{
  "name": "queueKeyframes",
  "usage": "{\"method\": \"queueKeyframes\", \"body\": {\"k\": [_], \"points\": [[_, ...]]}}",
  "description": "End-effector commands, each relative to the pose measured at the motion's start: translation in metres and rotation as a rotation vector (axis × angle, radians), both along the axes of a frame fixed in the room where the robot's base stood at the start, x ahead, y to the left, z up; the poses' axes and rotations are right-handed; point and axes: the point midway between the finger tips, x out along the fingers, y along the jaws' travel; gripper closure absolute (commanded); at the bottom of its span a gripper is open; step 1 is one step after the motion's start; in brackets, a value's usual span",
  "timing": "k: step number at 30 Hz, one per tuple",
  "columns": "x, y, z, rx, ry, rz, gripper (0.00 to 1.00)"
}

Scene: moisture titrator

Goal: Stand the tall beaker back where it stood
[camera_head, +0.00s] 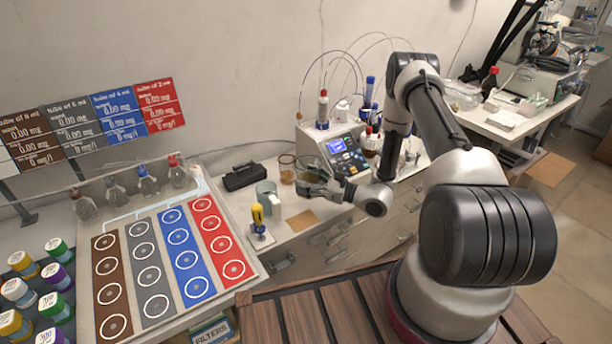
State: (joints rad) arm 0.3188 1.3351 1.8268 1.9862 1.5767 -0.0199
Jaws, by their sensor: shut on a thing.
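My gripper (311,188) is above the bench in front of the titrator (337,147). It is shut on a clear glass vessel (308,171), which seems to be the tall beaker. The glass is small in view and partly hidden by the fingers, so I cannot tell whether its base touches the bench. A brown-tinted glass beaker (287,169) is just left of it. A greenish glass beaker (266,194) stands upright farther left, towards the front.
A black case (244,176) lies at the back left. A yellow-handled tool (258,218) stands upright near the bench front, and a brown square (301,220) lies right of it. A tray with coloured strips (185,262) fills the left. Reagent bottles stand behind the titrator.

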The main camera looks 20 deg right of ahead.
Motion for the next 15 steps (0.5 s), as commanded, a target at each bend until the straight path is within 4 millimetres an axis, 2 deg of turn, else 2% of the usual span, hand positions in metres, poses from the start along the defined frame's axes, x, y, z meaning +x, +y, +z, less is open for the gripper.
{"method": "queueKeyframes", "body": {"k": [10,15], "points": [[0.0011,-0.0002,0.0038,0.000,0.000,0.001,0.88],[0.0011,-0.0002,-0.0010,0.001,0.001,0.001,0.88]]}}
